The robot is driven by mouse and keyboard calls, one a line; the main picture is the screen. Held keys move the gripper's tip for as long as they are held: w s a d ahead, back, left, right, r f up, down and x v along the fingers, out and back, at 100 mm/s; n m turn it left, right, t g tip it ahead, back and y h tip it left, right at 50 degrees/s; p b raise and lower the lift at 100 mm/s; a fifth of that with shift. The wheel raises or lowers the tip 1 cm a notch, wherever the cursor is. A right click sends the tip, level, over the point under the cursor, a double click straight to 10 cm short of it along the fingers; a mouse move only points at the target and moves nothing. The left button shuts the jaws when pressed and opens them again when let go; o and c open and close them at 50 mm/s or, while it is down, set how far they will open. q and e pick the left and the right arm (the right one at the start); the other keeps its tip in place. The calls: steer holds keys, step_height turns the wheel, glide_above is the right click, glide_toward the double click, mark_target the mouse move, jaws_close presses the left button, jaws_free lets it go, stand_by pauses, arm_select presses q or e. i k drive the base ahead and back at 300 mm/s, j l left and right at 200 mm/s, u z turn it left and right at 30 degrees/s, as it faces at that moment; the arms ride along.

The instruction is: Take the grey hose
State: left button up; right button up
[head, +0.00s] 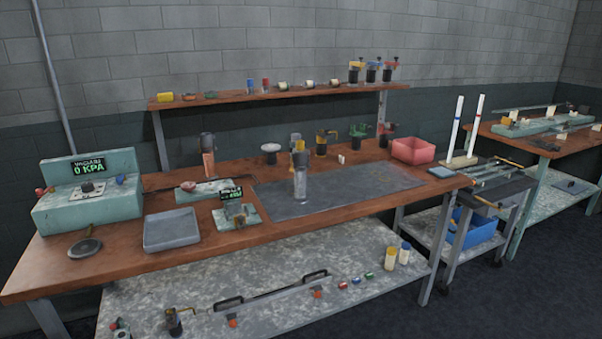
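I cannot pick out a grey hose with certainty. A thin dark strip (168,187) runs along the bench right of the green vacuum unit (85,212); it may be a hose, but it is too small to tell. A long grey bar or tube (270,298) with black loop ends and orange feet lies on the lower shelf. The vacuum unit stands at the bench's left end, and its display reads 0 kPa. Neither of my grippers is in view.
The wooden bench (200,262) carries a grey tray (171,231), a dark mat (340,190), a red bin (414,150) and several torch-like tools. A raised shelf (225,98) runs behind. A cart (430,218) and another bench (535,146) stand right. Dark floor is clear at lower right.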

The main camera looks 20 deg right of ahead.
mark_target(300, 157)
steer(key=i+l, duration=0.25)
steer(key=l, duration=0.15)
steer(key=i+l, duration=0.55)
steer(key=l, duration=0.2)
